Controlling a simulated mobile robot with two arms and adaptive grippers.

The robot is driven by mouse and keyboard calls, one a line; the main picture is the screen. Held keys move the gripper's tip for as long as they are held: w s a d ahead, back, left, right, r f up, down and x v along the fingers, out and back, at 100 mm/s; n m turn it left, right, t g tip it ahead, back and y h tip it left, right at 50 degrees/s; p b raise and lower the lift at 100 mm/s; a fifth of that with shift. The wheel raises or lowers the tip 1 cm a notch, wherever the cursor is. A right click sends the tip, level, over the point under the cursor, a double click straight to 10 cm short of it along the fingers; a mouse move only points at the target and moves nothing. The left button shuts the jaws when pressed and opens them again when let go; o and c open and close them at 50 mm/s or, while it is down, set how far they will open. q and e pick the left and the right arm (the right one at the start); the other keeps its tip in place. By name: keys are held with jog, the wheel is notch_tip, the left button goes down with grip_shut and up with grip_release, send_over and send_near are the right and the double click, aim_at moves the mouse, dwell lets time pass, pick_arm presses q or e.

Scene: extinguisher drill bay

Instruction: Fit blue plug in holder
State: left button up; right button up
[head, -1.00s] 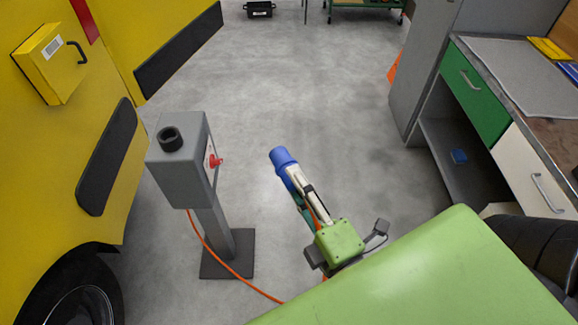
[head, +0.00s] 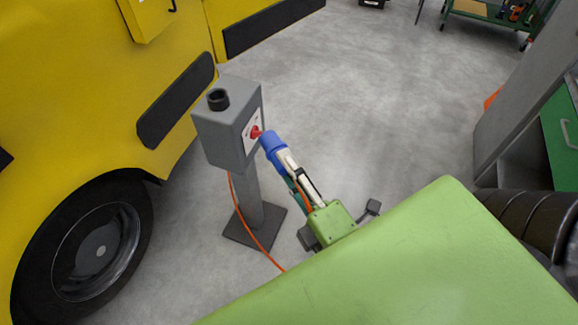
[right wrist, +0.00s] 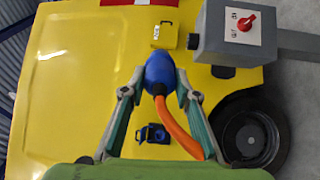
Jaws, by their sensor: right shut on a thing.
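The blue plug (head: 271,145) is held in my right gripper (head: 288,168), whose fingers are shut on it. In the right wrist view the plug (right wrist: 160,73) sits between both fingertips, with an orange cable trailing back. The holder looks to be the round black cup (head: 217,99) on top of the grey post box (head: 225,135). In the right wrist view this cup (right wrist: 222,72) shows at the side of the box. In the head view the plug is right of and lower than the cup, apart from it. My left gripper is not in view.
The box has a red rotary switch (head: 256,132) on its front, near the plug in the head view. A yellow vehicle (head: 85,90) stands at left. The orange cable (head: 243,222) hangs by the post. Grey floor (head: 370,90) is clear behind. A cabinet stands at right.

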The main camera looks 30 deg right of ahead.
jog(key=shift+s+d+r+p, duration=0.15)
jog(key=shift+r+p, duration=0.7)
jog(key=shift+r, duration=0.05)
notch_tip(320, 180, up, 7)
jog(key=p, duration=0.7)
jog(key=shift+a+f+y, duration=0.15)
jog(key=shift+a+y, duration=0.15)
jog(key=shift+a, duration=0.1)
jog(key=shift+s+a+f+n+g+y, duration=0.1)
jog(key=shift+a+f+n+g+y, duration=0.05)
jog(key=shift+a+n+y, duration=0.3)
jog(key=shift+a+f+n+g+y, duration=0.1)
jog(key=shift+a+n+g+y, duration=0.1)
jog(key=shift+n+y, duration=0.25)
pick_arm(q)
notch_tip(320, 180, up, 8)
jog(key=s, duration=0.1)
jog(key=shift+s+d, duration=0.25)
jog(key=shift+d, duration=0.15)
pick_arm(e)
jog(key=s+a+f+n+g+y, duration=0.4)
jog(key=s+a+n+g+y, duration=0.1)
jog(key=n+g+y, duration=0.5)
jog(key=shift+a+f+n+g, duration=0.3)
jog(key=shift+a+n+g, duration=0.45)
jog(key=shift+g, duration=0.6)
